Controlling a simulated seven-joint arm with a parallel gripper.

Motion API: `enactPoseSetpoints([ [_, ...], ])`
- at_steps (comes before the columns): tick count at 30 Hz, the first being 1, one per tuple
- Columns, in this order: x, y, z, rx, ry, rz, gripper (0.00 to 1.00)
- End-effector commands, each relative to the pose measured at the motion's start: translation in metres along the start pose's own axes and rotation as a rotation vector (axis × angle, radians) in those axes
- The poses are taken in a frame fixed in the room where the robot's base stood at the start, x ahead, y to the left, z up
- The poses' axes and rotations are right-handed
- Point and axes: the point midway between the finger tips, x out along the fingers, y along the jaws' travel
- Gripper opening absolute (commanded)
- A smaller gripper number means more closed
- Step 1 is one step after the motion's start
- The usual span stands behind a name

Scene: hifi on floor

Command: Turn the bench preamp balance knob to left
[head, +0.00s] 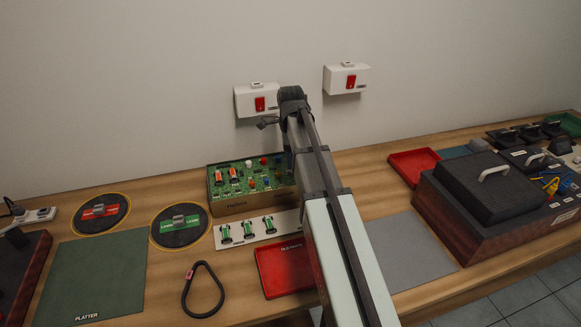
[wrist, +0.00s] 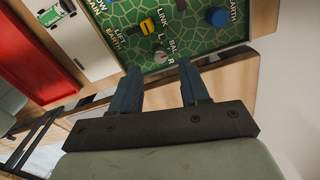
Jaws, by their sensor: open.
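The bench preamp is an open box with a green circuit board (head: 240,178), left of my arm in the head view. The board (wrist: 190,40) fills the top of the wrist view. The small pale balance knob (wrist: 161,57) sits near the board's edge, beside a BAL label and between the letters L and R. Its pointer direction is too small to tell. My gripper (wrist: 161,74) is open and empty, with its two dark blue fingers apart at the board's edge. The knob shows in the gap between the fingertips, with no visible contact. My arm hides the gripper in the head view.
A blue knob (wrist: 217,17) and a yellow part (wrist: 148,25) stand on the board nearby. A red tray (head: 285,268) and a white strip with green parts (head: 258,229) lie in front of the preamp. Two white wall boxes with red switches (head: 346,79) hang behind.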

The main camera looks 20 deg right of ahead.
Motion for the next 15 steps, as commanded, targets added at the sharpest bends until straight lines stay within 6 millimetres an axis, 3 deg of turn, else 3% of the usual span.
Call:
enactPoseSetpoints([
  [6,0.028,0.001,0.000,0.000,0.000,0.002,0.45],
  [15,0.042,0.000,0.000,0.000,-0.001,0.000,0.45],
])
